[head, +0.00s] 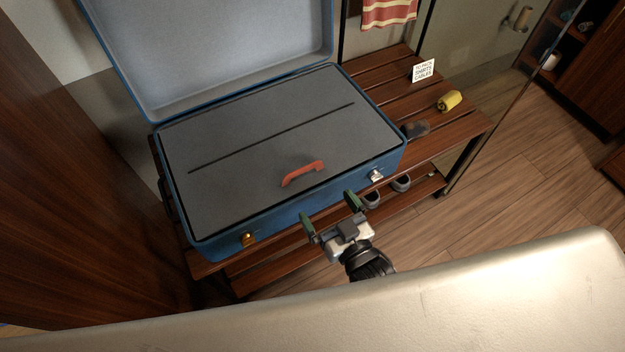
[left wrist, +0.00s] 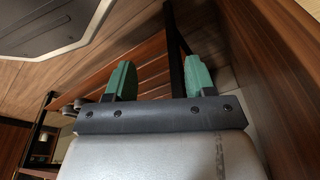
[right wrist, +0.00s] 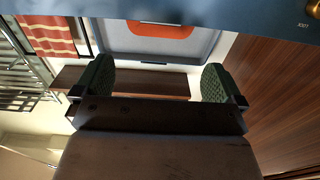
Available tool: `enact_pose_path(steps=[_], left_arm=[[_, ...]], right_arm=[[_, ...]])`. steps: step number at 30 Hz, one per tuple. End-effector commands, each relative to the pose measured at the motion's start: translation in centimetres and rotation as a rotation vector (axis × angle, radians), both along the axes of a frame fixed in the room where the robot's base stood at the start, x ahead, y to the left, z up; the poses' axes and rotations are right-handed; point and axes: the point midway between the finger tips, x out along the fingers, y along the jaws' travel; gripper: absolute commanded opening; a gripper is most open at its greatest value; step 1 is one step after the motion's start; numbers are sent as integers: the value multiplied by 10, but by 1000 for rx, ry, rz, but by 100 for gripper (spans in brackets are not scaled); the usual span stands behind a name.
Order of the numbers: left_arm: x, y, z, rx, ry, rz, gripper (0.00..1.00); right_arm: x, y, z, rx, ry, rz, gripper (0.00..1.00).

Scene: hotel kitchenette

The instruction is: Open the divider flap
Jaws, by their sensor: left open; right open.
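The divider flap (head: 250,125) is a flat grey panel lying level inside the open blue suitcase (head: 215,240). A dark slit runs across it, and a red handle (head: 302,172) stands near its front edge. My right gripper (head: 330,210) is open and empty in front of the suitcase's front wall, apart from the handle. In the right wrist view my right gripper's green fingers (right wrist: 157,72) are spread, with the blue suitcase wall (right wrist: 200,12) at the top. My left gripper (left wrist: 160,68) is open and empty in its wrist view; it is outside the head view.
The suitcase stands on a slatted wooden rack (head: 385,60), with its lid (head: 215,50) raised at the back. A yellow roll (head: 449,101), a small sign (head: 423,70) and a dark item (head: 416,129) lie right of it. Shoes (head: 400,183) sit on the lower shelf. A wooden panel (head: 70,180) stands left.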

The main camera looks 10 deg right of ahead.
Motion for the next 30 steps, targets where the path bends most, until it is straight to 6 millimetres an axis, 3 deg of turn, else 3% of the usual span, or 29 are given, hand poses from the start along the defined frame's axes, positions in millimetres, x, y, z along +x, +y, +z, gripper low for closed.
enact_pose_path(steps=[15, 21, 29, 30], left_arm=[[15, -2, 27, -2, -18, 3, 54], [18, -2, 33, -2, -21, 4, 54], [18, -2, 34, -2, -21, 4, 54], [18, -2, 34, -2, -21, 4, 54]], right_arm=[[84, 27, 0, 0, 1, 0, 100], [96, 31, 0, -1, 3, 0, 100], [97, 32, 0, -1, 3, 0, 100], [97, 32, 0, -1, 4, 0, 95]])
